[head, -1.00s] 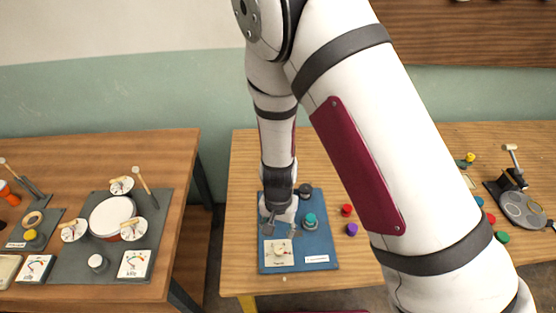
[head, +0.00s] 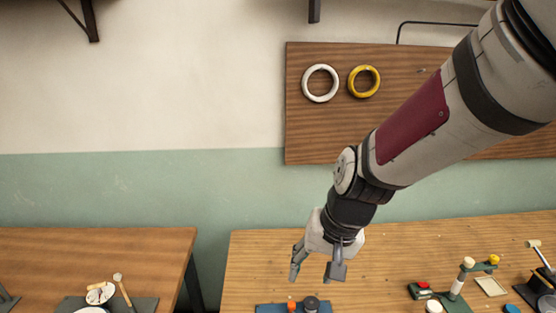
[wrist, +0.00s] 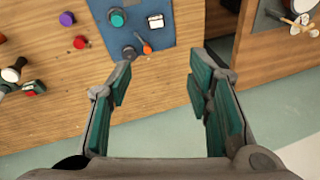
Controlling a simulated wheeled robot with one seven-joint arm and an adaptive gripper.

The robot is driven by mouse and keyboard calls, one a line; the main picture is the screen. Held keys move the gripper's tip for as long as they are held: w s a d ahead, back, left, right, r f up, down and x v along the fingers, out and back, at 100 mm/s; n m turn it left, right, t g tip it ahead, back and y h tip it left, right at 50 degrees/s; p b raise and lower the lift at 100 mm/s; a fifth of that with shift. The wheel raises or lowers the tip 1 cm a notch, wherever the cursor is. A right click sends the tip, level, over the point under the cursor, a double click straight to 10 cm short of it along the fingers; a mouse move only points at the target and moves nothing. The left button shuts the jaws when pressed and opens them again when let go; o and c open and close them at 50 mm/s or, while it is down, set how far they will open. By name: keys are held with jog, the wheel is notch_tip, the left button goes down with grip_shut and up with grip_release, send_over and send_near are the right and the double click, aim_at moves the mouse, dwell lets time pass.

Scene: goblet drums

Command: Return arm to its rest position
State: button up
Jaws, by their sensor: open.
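My gripper (head: 315,268) is open and empty in the head view, raised above the right-hand table (head: 255,265), with its fingers pointing down. My white arm with a dark red panel reaches in from the upper right. In the wrist view, my gripper (wrist: 158,92) shows its two green-padded fingers spread apart with nothing between them. Past the fingertips lie the table edge and a blue mat (wrist: 138,30).
The blue mat carries a teal knob (wrist: 117,18), a dark knob and an orange piece (wrist: 147,48). Left of it are purple and red caps. A second table (head: 90,250) stands left across a gap. A wall board (head: 300,120) holds a white ring (head: 304,82) and a yellow ring (head: 352,82).

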jog(key=s+d+r+n+t+h+b, duration=0.1)
jog(key=s+d+r+t+h+b, duration=0.1)
jog(key=s+d+r, duration=0.7)
jog(key=d+r+t+b, duration=0.1)
jog(key=d, duration=0.2)
jog(key=shift+s+d+r+n, duration=0.2)
jog(key=shift+s+r+n, duration=0.1)
jog(key=shift+s, duration=0.1)
jog(key=shift+w+f+b, duration=0.1)
jog(key=shift+b, duration=0.2)
dwell(0.6)
